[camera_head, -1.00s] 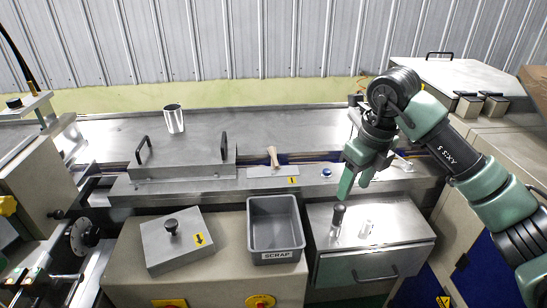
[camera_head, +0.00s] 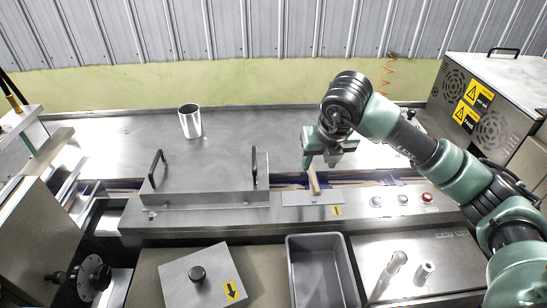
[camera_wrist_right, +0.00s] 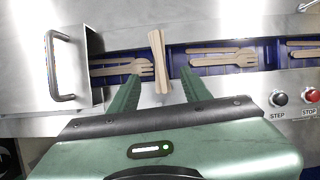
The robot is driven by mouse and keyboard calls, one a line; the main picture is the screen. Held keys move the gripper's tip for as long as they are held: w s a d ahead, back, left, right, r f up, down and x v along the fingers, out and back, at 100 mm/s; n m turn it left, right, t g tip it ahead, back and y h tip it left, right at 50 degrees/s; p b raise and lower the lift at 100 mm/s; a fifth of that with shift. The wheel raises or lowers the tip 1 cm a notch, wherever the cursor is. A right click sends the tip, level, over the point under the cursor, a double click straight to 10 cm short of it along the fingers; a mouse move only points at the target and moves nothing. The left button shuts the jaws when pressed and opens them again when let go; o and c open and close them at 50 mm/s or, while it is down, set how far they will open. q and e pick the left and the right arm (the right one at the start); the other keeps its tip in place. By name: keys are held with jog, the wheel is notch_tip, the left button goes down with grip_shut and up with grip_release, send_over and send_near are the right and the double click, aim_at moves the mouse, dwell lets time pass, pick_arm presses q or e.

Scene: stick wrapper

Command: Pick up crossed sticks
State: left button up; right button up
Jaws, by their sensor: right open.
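A small bundle of pale wooden sticks (camera_head: 314,180) lies crosswise over the blue channel, its near end on the small steel plate in front. It also shows in the right wrist view (camera_wrist_right: 157,52), upright in the picture between my fingers. My right gripper (camera_wrist_right: 160,75) is open, with one green finger on each side of the bundle and a visible gap on both sides. In the head view the right gripper (camera_head: 319,162) is just behind and above the sticks. My left gripper is not in view.
Wooden forks (camera_wrist_right: 222,57) lie lengthwise in the blue channel (camera_wrist_right: 265,53). A steel cover with black handles (camera_head: 205,180) stands left of the sticks. Buttons (camera_head: 402,199) sit to the right. A grey bin (camera_head: 322,241) is in front, a metal cup (camera_head: 190,121) behind.

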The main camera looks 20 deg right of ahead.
aim_at(313, 177)
jog(key=shift+w+f, duration=0.1)
jog(key=shift+w, duration=0.15)
jog(key=shift+f, duration=0.3)
jog(key=shift+w+d+f+p, duration=0.1)
jog(key=shift+d+f+p, duration=0.1)
jog(key=shift+f+p, duration=0.85)
jog(key=p+x, duration=0.1)
jog(key=x, duration=0.3)
jog(key=shift+w+a, duration=0.1)
jog(key=shift+f, duration=0.15)
jog(key=c, duration=0.9)
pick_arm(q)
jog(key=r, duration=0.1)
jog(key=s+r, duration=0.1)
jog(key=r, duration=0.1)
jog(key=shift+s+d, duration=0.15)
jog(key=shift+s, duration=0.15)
pick_arm(e)
grip_shut()
